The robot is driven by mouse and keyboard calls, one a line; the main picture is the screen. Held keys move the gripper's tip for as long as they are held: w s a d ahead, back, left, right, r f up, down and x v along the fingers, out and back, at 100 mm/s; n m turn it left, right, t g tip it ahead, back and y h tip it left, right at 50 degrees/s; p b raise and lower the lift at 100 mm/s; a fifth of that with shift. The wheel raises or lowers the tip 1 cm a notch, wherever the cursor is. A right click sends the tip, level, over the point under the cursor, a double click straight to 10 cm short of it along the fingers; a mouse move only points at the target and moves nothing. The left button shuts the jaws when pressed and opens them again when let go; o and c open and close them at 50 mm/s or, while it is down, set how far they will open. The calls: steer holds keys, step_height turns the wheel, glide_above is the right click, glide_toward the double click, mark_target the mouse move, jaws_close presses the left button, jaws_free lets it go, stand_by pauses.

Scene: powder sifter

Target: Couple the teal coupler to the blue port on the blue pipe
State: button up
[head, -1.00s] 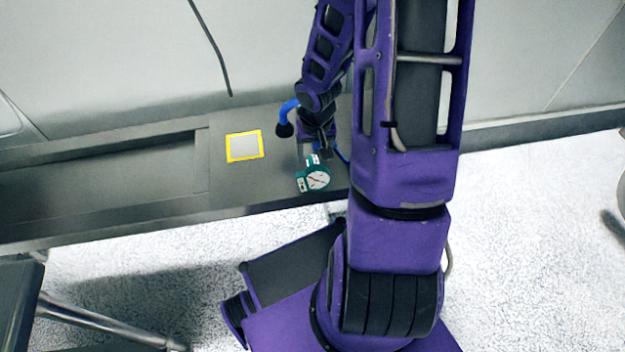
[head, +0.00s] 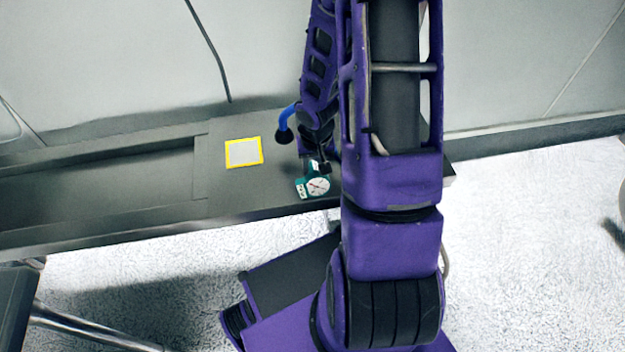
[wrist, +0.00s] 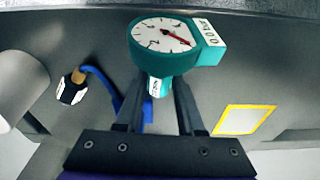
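In the head view my arm partly hides the gripper. The blue pipe (head: 285,118) curves down to a dark end. In the wrist view, the pipe (wrist: 98,75) ends at left in a brass collar and black-and-white port (wrist: 72,92).
A yellow-framed grey panel (head: 244,153) lies flat on the bench left of the coupler. A long recess (head: 100,182) runs along the bench further left. The light wall (head: 110,60) stands behind. The bench's front edge is close to the coupler.

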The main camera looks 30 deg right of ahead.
mark_target(314, 168)
jaws_close()
step_height(314, 168, up, 6)
steer(key=p, duration=0.5)
steer(key=shift+p, duration=0.3)
